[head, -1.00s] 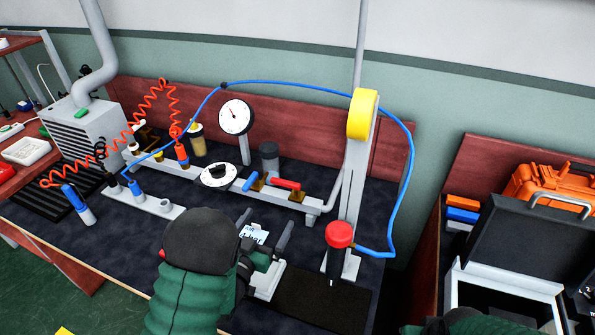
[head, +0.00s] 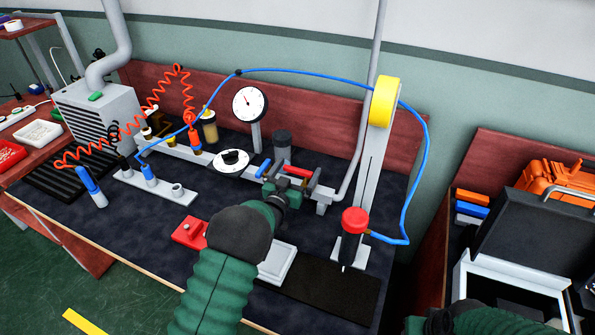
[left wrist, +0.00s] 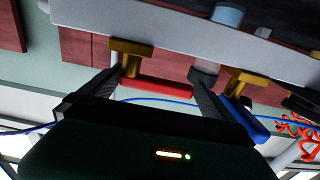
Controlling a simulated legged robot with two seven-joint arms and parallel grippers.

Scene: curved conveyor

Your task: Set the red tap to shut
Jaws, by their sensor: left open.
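The red tap (head: 298,171) sits on the grey pipe in the head view, its handle lying along the pipe. In the left wrist view its red handle (left wrist: 160,84) spans the space between my fingers, below a brass body (left wrist: 130,50). My left gripper (head: 290,182) is open at the red tap, with one finger on either side of the handle; it also shows in the left wrist view (left wrist: 157,80). I cannot tell whether the fingers touch it. The blue-handled tap (head: 263,169) is just left of the gripper. My right gripper is not in view.
A white dial knob (head: 232,161) and a gauge (head: 249,104) are left of the taps. A red box (head: 190,232) and a white plate (head: 280,264) lie in front.

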